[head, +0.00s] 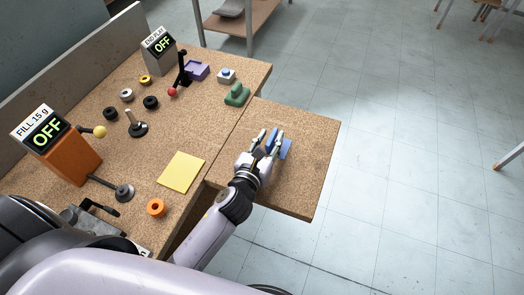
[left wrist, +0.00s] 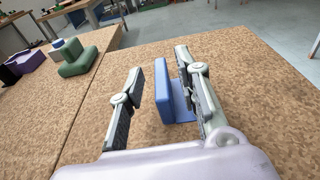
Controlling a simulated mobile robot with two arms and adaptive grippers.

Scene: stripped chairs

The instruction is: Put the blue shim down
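The blue shim (head: 286,149) is on the cork top of the side table (head: 315,150). In the left wrist view the blue shim (left wrist: 163,92) looks L-shaped, with an upright plate and a flat foot on the cork. My left gripper (head: 268,138) is open over it. In the left wrist view, my left gripper (left wrist: 162,88) has one finger well apart to the left of the upright plate. The other finger is close on the right, over the foot; whether it touches cannot be told. My right gripper is not in view.
On the main bench, a green block (head: 237,95), a yellow sheet (head: 181,171) and several rings and levers lie left of the side table. An orange box (head: 72,158) bears an OFF display. Cork around the shim is clear; the table's right edge drops to the floor.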

